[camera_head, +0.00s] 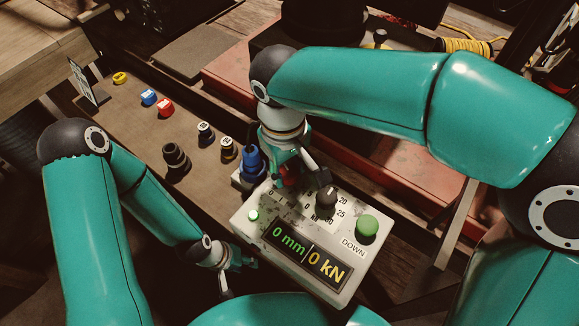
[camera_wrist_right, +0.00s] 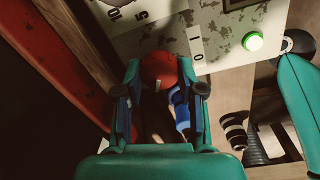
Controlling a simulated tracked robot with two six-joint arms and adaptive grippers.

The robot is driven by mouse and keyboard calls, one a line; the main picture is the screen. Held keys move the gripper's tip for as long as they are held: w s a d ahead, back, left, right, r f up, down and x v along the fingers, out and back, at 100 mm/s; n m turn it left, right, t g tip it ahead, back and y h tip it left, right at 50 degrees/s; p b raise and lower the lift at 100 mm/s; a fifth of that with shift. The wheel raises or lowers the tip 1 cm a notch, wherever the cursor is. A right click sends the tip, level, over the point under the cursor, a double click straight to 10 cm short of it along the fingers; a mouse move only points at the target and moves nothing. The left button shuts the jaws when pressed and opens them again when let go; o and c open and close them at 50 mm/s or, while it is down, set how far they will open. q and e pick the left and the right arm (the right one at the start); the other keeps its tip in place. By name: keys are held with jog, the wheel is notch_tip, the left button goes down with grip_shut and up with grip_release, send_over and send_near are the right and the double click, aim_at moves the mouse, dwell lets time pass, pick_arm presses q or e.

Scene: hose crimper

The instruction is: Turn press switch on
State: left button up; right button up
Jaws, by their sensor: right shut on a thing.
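The press control box (camera_head: 300,278) is a worn pale box. Its display (camera_head: 305,255) reads 0 mm and 0 kN. A small green lamp (camera_head: 253,216) on it is lit and also shows in the wrist view (camera_wrist_right: 252,41). The red switch knob (camera_wrist_right: 160,68) sits by a label (camera_wrist_right: 195,42) marked 1 and 0. My right gripper (camera_wrist_right: 160,88) is shut on this knob, one finger at each side. In the head view my right gripper (camera_head: 293,173) mostly hides the knob. My left gripper (camera_head: 225,280) hangs low, left of the box; its finger opening is unclear.
A black dial (camera_head: 326,198) and a green button (camera_head: 367,226) labelled DOWN are on the box. Yellow, blue, red and dark fittings (camera_head: 176,157) stand on the wooden bench to the left. A red machine body (camera_head: 415,200) lies behind the box.

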jog(key=shift+f+m, duration=0.1)
jog(key=shift+m, duration=1.6)
jog(key=shift+s, duration=0.1)
jog(key=o, duration=1.1)
jog(key=shift+o, duration=0.2)
jog(key=shift+r, duration=0.2)
